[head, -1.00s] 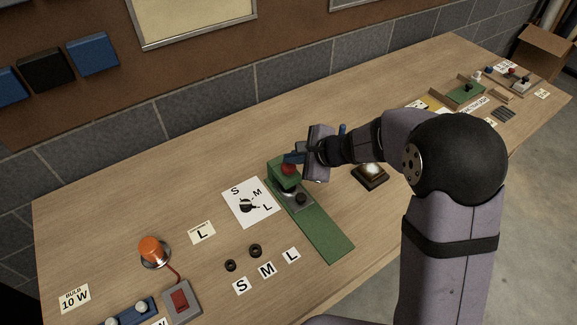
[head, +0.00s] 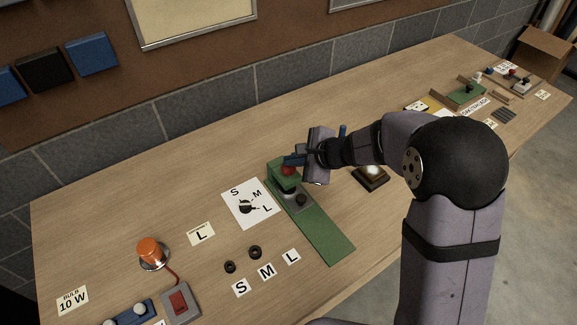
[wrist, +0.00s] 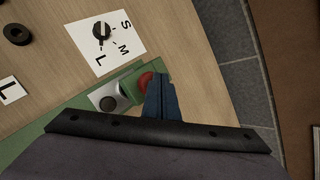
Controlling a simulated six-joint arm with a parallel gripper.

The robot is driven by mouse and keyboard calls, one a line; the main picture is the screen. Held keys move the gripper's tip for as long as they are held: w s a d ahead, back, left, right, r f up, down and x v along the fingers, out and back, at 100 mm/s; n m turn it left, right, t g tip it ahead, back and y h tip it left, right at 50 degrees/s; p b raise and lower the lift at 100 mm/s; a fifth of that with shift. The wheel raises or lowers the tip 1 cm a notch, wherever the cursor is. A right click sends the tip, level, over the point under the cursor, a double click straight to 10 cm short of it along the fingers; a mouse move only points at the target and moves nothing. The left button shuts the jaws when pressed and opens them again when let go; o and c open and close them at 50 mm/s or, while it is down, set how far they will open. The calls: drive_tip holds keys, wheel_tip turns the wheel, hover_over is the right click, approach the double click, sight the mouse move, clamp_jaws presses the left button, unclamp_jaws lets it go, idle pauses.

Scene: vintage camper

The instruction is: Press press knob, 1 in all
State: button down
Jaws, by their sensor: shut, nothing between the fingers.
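The press knob is a red round knob (head: 288,170) on the green press block (head: 283,181) at the end of a long green base. It also shows in the wrist view (wrist: 145,80), right beside my fingertips. My gripper (head: 293,160) is shut and empty, its blue fingers at the knob. In the wrist view the shut fingers (wrist: 162,98) partly cover the knob's right side. I cannot tell whether they touch it. A grey metal part with a dark round piece (wrist: 109,102) sits on the green base next to the block.
A white S-M-L dial card (head: 250,204) lies left of the press. Black rings (head: 255,252) and letter cards lie in front. An orange lamp (head: 150,251) and red switch (head: 180,301) stand at front left. A lit lamp box (head: 371,176) is right of my gripper.

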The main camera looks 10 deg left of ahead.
sight(292, 168)
drive_tip(key=shift+f+b, duration=0.85)
drive_tip(key=shift+f, duration=0.05)
idle(0.7)
drive_tip(key=shift+r, duration=0.2)
drive_tip(key=shift+r+p, duration=1.15)
drive_tip(key=shift+r, duration=0.1)
drive_tip(key=shift+r+p, duration=2.1)
drive_tip(key=shift+r, duration=0.45)
